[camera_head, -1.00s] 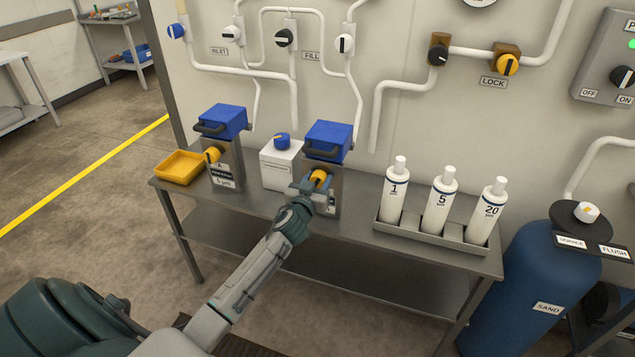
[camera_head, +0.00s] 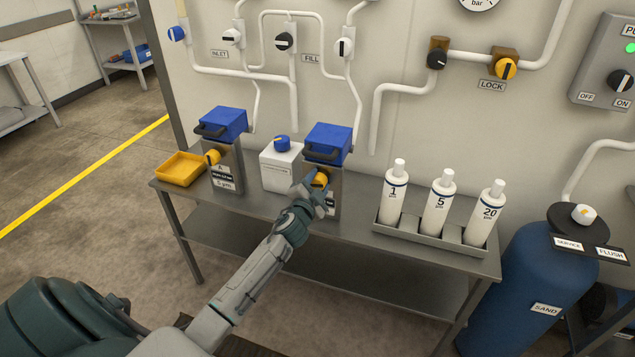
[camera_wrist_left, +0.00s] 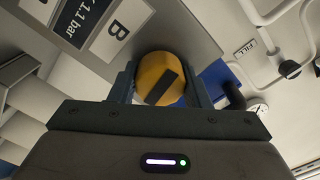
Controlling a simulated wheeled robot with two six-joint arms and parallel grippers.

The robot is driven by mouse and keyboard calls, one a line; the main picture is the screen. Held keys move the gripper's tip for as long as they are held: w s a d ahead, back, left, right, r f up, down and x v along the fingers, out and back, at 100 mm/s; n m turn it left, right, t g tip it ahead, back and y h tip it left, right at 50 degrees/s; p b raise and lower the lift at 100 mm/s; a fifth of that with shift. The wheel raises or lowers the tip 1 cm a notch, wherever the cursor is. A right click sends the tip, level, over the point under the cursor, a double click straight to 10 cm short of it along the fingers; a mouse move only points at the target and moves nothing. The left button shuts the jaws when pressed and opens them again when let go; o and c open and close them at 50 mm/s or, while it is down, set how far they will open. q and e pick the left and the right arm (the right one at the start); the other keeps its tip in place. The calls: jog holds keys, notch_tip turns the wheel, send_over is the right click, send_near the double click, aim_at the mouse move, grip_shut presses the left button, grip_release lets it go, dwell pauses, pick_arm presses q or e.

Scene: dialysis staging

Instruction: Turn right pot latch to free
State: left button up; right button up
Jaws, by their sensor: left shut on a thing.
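The right pot (camera_head: 327,150) is a grey metal housing with a blue lid and a dark handle, standing on the table. Its latch is a yellow round knob (camera_head: 320,179) on the front. My left gripper (camera_head: 318,188) is at this knob, its fingers on either side. In the left wrist view the yellow knob (camera_wrist_left: 160,78) with a dark slanted bar sits between the fingers of my left gripper (camera_wrist_left: 163,85). A "B" label (camera_wrist_left: 117,30) shows beside it. The left pot (camera_head: 222,130) has its own yellow knob (camera_head: 212,157). My right gripper is out of view.
A grey rack (camera_head: 430,232) with three white bottles is to the right. A blue sand tank (camera_head: 525,270) stands beyond it.

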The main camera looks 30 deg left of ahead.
pick_arm(q)
jog(key=shift+m, duration=1.2)
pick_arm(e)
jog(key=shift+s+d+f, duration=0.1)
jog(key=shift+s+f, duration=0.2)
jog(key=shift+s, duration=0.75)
pick_arm(q)
jog(key=o, duration=1)
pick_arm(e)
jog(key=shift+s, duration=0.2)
pick_arm(q)
jog(key=shift+s, duration=0.1)
